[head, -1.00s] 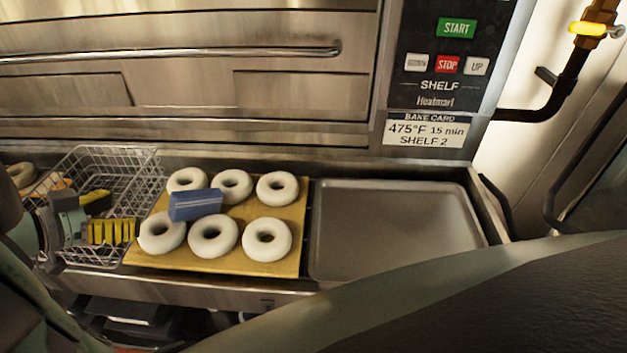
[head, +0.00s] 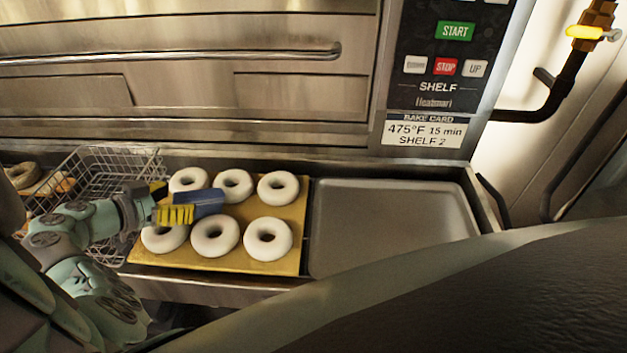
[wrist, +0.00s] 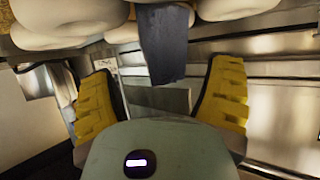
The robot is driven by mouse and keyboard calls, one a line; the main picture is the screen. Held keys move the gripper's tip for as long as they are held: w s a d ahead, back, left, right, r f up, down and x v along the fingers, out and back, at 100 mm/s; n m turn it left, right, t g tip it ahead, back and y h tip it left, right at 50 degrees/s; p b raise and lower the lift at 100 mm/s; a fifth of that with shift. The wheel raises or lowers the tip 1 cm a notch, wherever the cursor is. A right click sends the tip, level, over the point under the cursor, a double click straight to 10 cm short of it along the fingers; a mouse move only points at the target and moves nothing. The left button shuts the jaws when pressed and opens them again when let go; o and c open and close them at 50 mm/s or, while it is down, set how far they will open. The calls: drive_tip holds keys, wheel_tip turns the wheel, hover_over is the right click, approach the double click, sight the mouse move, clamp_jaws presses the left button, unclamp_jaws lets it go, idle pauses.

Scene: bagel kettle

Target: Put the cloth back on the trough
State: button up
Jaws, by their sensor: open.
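The blue cloth (head: 208,200) lies over the white bagels at the left of the wooden board. In the wrist view the cloth (wrist: 161,45) shows dark blue at the top, between the two yellow fingers. My gripper (head: 178,204) is just left of the cloth, its yellow fingers pointing right towards it. The fingers (wrist: 163,70) are spread wide, and in the wrist view the cloth is beyond their tips or at them; I cannot tell if they touch. I cannot tell which surface is the trough.
The wooden board (head: 285,255) holds several white bagels (head: 268,238). An empty grey tray (head: 390,225) lies right of it. A wire basket (head: 95,165) stands to the left, beside browner bagels (head: 22,175). The oven front (head: 180,60) rises behind, with a control panel (head: 445,70).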

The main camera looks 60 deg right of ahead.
sight(190, 193)
drive_tip(key=shift+d+f+p, duration=0.1)
drive_tip(key=shift+d+p, duration=0.35)
drive_tip(key=shift+d, duration=0.3)
drive_tip(key=shift+p+x, duration=0.3)
drive_tip(key=shift+x, duration=0.85)
drive_tip(key=shift+a+f, duration=0.1)
drive_tip(key=shift+f, duration=0.05)
drive_tip(key=shift+a, duration=0.1)
clamp_jaws()
